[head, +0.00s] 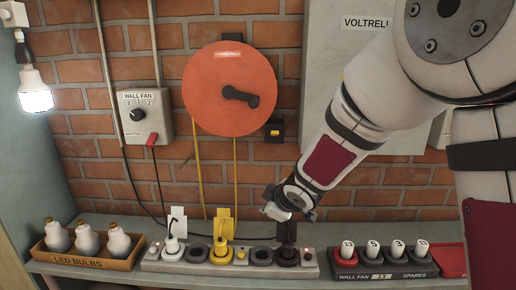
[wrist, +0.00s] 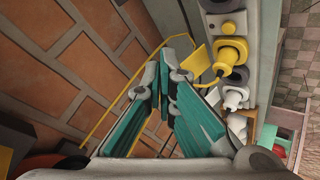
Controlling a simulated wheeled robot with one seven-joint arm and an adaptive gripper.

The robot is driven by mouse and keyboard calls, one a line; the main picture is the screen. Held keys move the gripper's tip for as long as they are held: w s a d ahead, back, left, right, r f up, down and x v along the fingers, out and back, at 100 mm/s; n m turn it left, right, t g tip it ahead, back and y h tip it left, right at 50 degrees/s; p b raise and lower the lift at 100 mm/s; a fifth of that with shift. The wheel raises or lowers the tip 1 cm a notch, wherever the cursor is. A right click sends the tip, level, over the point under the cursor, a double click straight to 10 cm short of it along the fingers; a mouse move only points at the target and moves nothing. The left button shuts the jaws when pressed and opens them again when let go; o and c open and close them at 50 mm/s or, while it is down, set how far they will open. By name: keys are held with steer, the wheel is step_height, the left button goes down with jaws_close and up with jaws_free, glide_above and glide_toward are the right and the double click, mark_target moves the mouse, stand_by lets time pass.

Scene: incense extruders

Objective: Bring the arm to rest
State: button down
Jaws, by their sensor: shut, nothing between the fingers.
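My arm reaches down from the upper right in the head view.
White (head: 172,244) and yellow (head: 221,247) plugs sit in the strip. A bulb box (head: 90,263) stands left, a spares tray (head: 384,270) and red tray (head: 450,257) right. A red disc (head: 215,95) and fan switch (head: 146,115) are on the brick wall.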

steer(key=s+d+r+m+h, duration=0.4)
steer(key=s+d+r+m, duration=0.3)
steer(key=s+d+r, duration=0.6)
steer(key=s+d+m+g, duration=0.1)
steer(key=s+m+g, duration=0.1)
steer(key=s, duration=0.9)
steer(key=s+d+m+g+p, duration=0.1)
steer(key=s+m, duration=0.3)
steer(key=s, duration=0.8)
steer(key=shift+s+d+g+y, duration=0.25)
steer(key=shift+d+g+y, duration=0.2)
steer(key=shift+d, duration=0.3)
